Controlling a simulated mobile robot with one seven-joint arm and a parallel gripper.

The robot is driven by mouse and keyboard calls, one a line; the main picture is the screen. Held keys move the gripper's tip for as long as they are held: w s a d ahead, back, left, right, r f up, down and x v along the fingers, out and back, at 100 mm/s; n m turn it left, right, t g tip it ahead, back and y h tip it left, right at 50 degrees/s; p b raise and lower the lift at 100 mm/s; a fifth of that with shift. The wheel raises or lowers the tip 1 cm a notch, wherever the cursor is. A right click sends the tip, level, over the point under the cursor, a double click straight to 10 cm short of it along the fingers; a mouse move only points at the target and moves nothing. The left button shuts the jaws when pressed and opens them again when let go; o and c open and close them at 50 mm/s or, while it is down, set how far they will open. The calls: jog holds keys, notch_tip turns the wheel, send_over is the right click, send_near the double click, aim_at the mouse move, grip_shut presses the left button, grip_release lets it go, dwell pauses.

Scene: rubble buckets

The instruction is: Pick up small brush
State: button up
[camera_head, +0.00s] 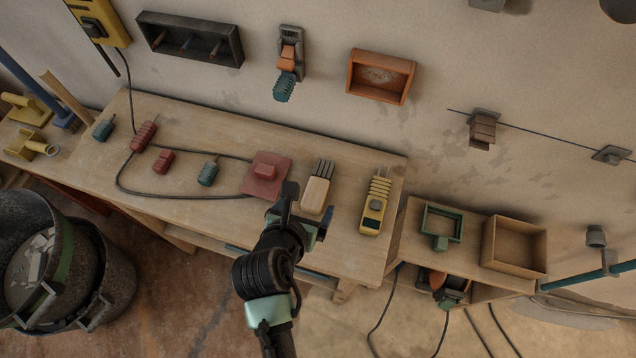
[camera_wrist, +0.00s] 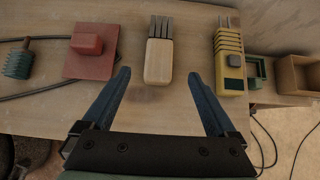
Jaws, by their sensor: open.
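The small brush (camera_head: 317,191) has a pale wooden handle and dark grey bristles. It lies on the workbench with its bristles toward the wall. It also shows in the wrist view (camera_wrist: 159,60), at the top centre. My gripper (camera_head: 305,208) is open and empty, close to the handle end of the brush. In the wrist view, my gripper's two blue fingers (camera_wrist: 159,76) stand apart to the left and right of the handle's near end. I see no contact with the brush.
A red block on a plate (camera_head: 267,174) lies left of the brush, and a yellow tool (camera_head: 375,204) lies to its right. A dark cable (camera_head: 190,196) loops over the bench (camera_head: 225,216). A green frame (camera_head: 441,222) and an open wooden box (camera_head: 515,247) stand further right. Buckets (camera_head: 103,280) stand lower left.

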aim_at(313, 198)
jog(key=shift+f+b+x, duration=0.25)
jog(key=shift+b+x, duration=0.1)
jog(key=shift+x, duration=3.2)
jog(key=shift+s+a, duration=0.2)
jog(key=shift+s, duration=0.05)
jog(key=c, duration=1.5)
jog(key=shift+o, duration=0.2)
jog(key=shift+r, duration=0.15)
notch_tip(313, 198, up, 10)
jog(key=shift+f+p, duration=0.1)
jog(key=shift+p, duration=0.6)
